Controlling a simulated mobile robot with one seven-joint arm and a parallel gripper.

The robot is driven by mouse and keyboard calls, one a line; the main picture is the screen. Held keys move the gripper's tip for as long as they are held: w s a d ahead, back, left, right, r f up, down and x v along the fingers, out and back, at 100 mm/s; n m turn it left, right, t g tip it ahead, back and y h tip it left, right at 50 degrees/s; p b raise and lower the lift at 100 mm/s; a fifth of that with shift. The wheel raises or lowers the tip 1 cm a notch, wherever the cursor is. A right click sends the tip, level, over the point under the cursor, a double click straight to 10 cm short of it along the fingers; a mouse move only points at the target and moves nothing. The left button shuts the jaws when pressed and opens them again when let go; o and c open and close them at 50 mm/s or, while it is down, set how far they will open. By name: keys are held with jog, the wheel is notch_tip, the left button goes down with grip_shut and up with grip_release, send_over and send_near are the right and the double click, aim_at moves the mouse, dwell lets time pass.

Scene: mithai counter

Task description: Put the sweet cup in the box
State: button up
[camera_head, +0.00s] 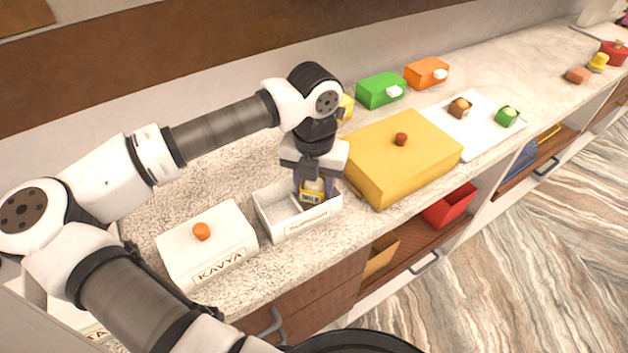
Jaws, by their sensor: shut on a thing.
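My gripper (314,183) points down over an open white box (290,226) with a label on its front wall. It is shut on a small sweet cup (313,196) with a yellow and dark wrapper and a pale top. The cup is within the outline of the box, toward its right end. I cannot tell whether the cup touches the box floor. The fingers hide part of the cup and the box's back wall.
A closed white box marked KAVYA (222,262) with an orange knob stands left. A large yellow box (402,165) stands close on the right. A white tray (453,135) holds two sweet cups. Green (378,92) and orange (426,73) boxes stand behind. The counter's front edge is close.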

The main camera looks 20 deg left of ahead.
jog(key=shift+f+b, duration=0.65)
jog(key=shift+b, duration=0.35)
jog(key=o, duration=0.7)
jog(key=shift+r, duration=0.1)
jog(key=shift+r, duration=0.1)
jog(key=shift+r+p, duration=0.65)
jog(key=shift+p, duration=0.5)
jog(key=shift+a+r+b, duration=0.1)
jog(key=shift+r+b, duration=0.2)
jog(key=shift+b, duration=0.2)
notch_tip(320, 180, up, 11)
jog(key=b, duration=0.2)
jog(key=shift+b, duration=0.3)
